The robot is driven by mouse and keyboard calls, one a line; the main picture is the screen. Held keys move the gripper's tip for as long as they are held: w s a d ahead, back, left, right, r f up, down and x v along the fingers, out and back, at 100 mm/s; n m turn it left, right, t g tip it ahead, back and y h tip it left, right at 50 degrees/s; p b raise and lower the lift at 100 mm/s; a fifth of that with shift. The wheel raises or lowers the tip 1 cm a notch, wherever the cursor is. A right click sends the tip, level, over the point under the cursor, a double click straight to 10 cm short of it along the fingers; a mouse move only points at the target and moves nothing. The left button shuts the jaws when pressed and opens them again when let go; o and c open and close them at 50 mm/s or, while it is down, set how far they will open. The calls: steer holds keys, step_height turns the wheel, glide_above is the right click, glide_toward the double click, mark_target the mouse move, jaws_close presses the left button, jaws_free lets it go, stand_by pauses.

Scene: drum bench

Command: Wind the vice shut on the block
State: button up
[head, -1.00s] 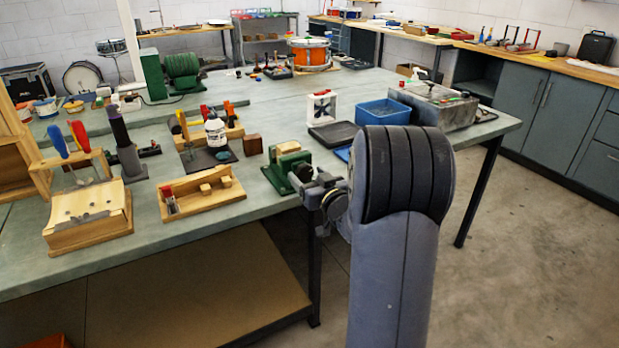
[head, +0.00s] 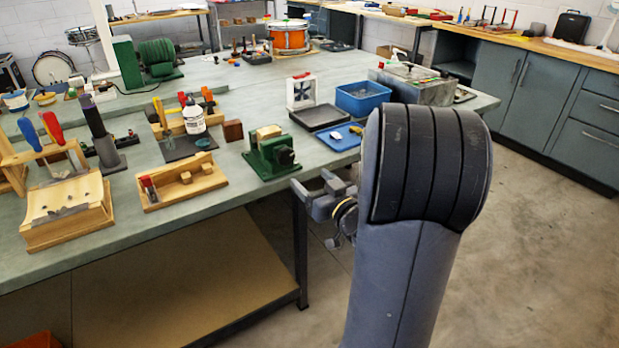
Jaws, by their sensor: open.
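The green vice (head: 272,160) stands near the front edge of the bench. A pale wooden block (head: 268,132) sits at the top of it, between the jaws as far as I can see. A round green screw end (head: 285,156) faces the front; I cannot make out a handle bar, nor whether the jaws touch the block. My gripper (head: 313,186) is open and empty. In the picture it is just right of and below the vice, by the bench's front edge, with a visible gap from the vice. My arm hides part of the gripper's wrist.
Left of the vice lies a wooden tray (head: 152,202) with small blocks. A dark brown block (head: 233,130) and a white bottle (head: 194,118) stand behind. Floor is clear on the right.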

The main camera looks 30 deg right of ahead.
mark_target(288, 157)
steer(key=shift+r, duration=0.1)
steer(key=p, duration=0.7)
steer(key=shift+w+r, duration=0.25)
steer(key=shift+r, duration=0.1)
steer(key=shift+f+p, duration=0.1)
steer(key=shift+p, duration=0.35)
steer(key=w, duration=0.3)
steer(key=w+p, duration=0.1)
steer(key=w, duration=0.3)
steer(key=w+p, duration=0.1)
steer(key=w, duration=0.2)
steer(key=shift+w+a+f, duration=0.2)
steer(key=shift+w+f, duration=0.1)
steer(key=shift+w, duration=0.1)
